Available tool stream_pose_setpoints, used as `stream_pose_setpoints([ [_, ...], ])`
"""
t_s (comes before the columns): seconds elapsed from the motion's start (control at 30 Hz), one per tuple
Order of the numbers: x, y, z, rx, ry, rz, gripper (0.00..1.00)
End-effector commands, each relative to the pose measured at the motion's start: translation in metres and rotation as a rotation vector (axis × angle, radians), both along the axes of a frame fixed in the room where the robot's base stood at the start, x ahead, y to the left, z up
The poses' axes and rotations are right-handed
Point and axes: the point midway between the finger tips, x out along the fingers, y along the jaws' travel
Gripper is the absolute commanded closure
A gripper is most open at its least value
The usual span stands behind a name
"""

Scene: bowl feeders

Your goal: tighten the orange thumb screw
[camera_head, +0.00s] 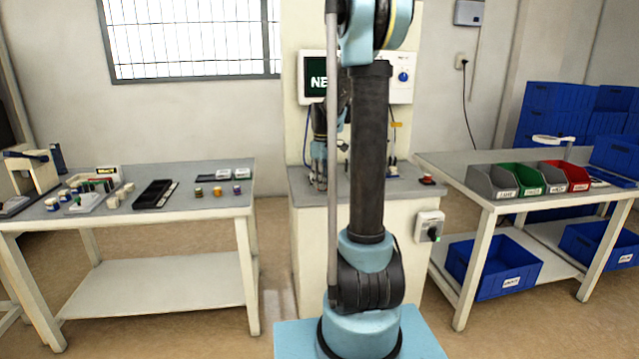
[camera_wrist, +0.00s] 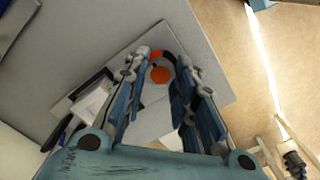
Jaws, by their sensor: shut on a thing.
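The orange thumb screw (camera_wrist: 160,75) shows in the wrist view between the fingertips of my gripper (camera_wrist: 164,63). A second orange patch (camera_wrist: 156,55) lies just beyond it, beside a dark curved part; I cannot tell whether it belongs to the same screw. My gripper is shut on the orange thumb screw, with a finger on each side of it. In the head view my gripper (camera_head: 319,165) is low over the middle bench and partly hidden by my arm. The screw cannot be made out there.
The middle bench (camera_head: 305,195) carries a panel with a screen (camera_head: 313,78). A left table (camera_head: 215,208) holds small parts and a black tray (camera_head: 156,194). A right table (camera_head: 450,165) holds grey, green and red bins. Floor shows between the benches.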

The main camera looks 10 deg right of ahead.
Motion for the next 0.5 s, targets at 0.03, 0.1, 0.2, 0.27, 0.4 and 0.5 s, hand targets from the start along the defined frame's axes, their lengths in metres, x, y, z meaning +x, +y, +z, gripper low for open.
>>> stream_pose_setpoints([
  [0.03,0.0011,-0.0013,0.0005,-0.002,-0.002,-0.005,0.99],
  [0.1,0.0011,-0.0013,0.0005,-0.002,-0.002,-0.01,0.99],
  [0.2,0.0013,-0.0013,0.0005,-0.002,-0.002,-0.016,0.99],
  [0.27,0.0014,-0.0013,0.0006,-0.002,-0.002,-0.02,0.99],
  [0.4,0.0016,-0.0012,0.0006,-0.003,-0.003,-0.027,0.99],
  [0.5,0.0017,-0.0012,0.0007,-0.002,-0.003,-0.032,0.99],
])
